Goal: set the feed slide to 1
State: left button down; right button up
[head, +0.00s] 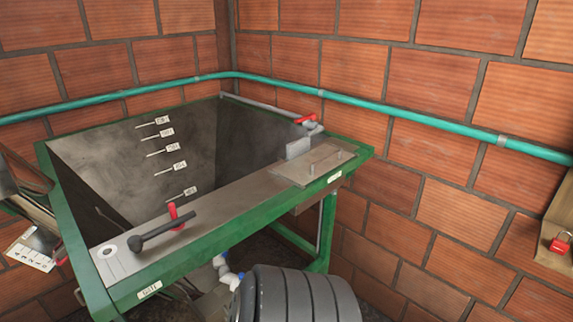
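A white scale plate with numbers (30,258) hangs at the far left, beside the green-framed hopper; its digits are small, and I make out what look like 4, 3, 2 and 1. Dark metal parts next to it are cut off by the left edge, so I cannot tell where a slide stands on the scale. A flat metal plate (325,158) with small pegs and an upright grey tab (298,147) lies on the hopper's right rim, above a small label too small to read. Neither gripper is in view.
The open hopper (90,165) has several level labels inside. A black lever (160,231) and a red handle (174,214) are on its front rim. A ribbed dark cylinder (295,296) is in front. A teal pipe runs along the brick walls; a red padlock (560,243) is at right.

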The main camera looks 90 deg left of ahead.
aim_at(63, 252)
jog(key=u, duration=2.05)
